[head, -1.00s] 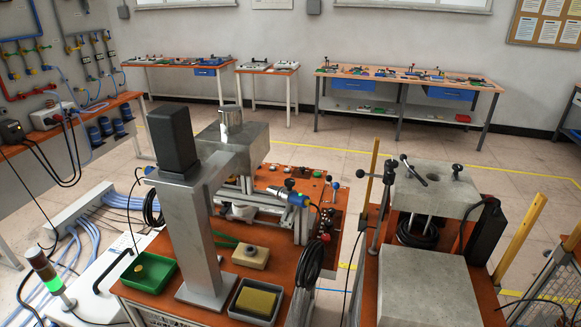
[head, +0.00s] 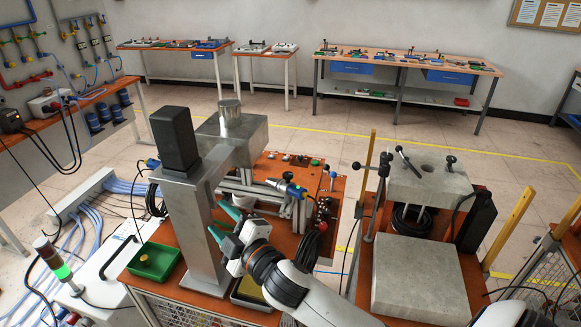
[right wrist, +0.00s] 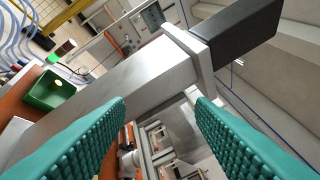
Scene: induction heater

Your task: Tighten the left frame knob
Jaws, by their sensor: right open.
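My right gripper (head: 222,221) comes in from the bottom right of the head view. Its two teal fingers are apart with nothing between them, close beside the grey metal column (head: 186,215). I cannot tell which knob is the left frame knob. My left gripper is not in view.
A green tray (head: 172,276) sits left of the column, and it also shows in the right wrist view (right wrist: 40,100). A grey slab (head: 415,275) and yellow posts (head: 510,249) stand at the right. Black cable coils and cables lie around the bench.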

